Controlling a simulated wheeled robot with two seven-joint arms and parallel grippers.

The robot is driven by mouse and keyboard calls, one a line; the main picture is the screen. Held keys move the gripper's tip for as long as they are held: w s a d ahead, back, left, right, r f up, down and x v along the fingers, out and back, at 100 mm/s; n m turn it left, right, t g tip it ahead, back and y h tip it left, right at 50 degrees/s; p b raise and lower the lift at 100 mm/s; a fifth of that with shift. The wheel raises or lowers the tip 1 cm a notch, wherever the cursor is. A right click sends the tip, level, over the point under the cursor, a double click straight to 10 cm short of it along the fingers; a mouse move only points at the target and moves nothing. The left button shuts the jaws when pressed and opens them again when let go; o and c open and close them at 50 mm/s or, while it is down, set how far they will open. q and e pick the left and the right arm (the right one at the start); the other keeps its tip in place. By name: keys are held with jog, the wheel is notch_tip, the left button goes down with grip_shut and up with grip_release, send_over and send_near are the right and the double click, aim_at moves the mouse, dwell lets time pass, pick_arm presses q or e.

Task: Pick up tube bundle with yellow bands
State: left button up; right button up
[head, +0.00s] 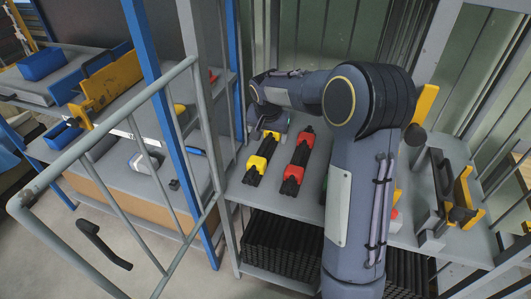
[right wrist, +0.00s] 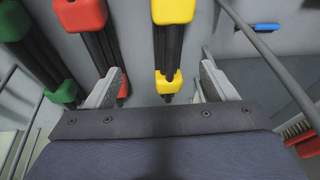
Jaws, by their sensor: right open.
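The tube bundle with yellow bands (head: 257,165) lies on the grey shelf, its near end towards the bottom of the head view; its dark tubes also show in the right wrist view (right wrist: 166,45). My right gripper (head: 272,121) is over the bundle's far end. In the right wrist view my right gripper (right wrist: 160,88) is open, its fingers apart on either side of the lower yellow band, with nothing held. My arm and hand hide part of the bundle's far end in the head view. My left gripper is not in view.
A tube bundle with red bands (head: 298,158) lies just right of the yellow one; its lower band is close to a finger. A green-banded bundle (right wrist: 62,92) lies beyond it. A grey cart rail (head: 185,105) and blue post stand left. Black tubes (head: 280,245) fill the shelf below.

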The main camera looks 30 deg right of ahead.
jog(key=h, duration=0.1)
send_over(265, 144)
jog(key=s+a, duration=0.1)
jog(key=a, duration=0.1)
jog(key=shift+m, duration=0.3)
notch_tip(265, 144, down, 4)
jog(key=shift+d, duration=0.15)
jog(key=x, duration=0.8)
jog(key=shift+s, duration=0.25)
jog(key=shift+r, duration=0.1)
jog(key=c, duration=1.5)
